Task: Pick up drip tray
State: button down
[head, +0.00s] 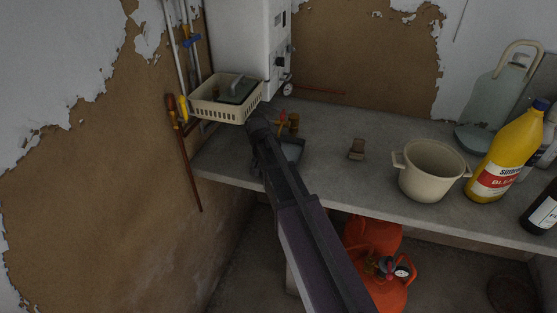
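A small shallow tray with a dark rim and a paler inside (293,150), which looks like the drip tray, is on the grey counter near the left end. My arm crosses in front of it and hides its left part. My gripper (259,155) is at the far end of the arm, over the tray's left side. It is dark and small in the head view. I cannot make out its fingers, whether they touch the tray, or whether they are open or shut.
Small brass and red fittings (294,122) are just behind the tray. A brown block (357,149), cream pot (428,186) and yellow bleach bottle (500,160) stand to the right.

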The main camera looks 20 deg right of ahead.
jog(key=shift+r+p, duration=0.3)
jog(key=shift+p, duration=0.05)
dwell(0.6)
jog(key=shift+r+p, duration=1.55)
jog(key=shift+s+a+f, duration=0.15)
jog(key=shift+s+a, duration=0.05)
jog(key=shift+s, duration=0.1)
jog(key=s+a, duration=0.9)
jog(key=s, duration=0.5)
jog(key=shift+a, duration=0.2)
jog(key=shift+s, duration=0.2)
jog(key=shift+w, duration=0.15)
dwell(0.4)
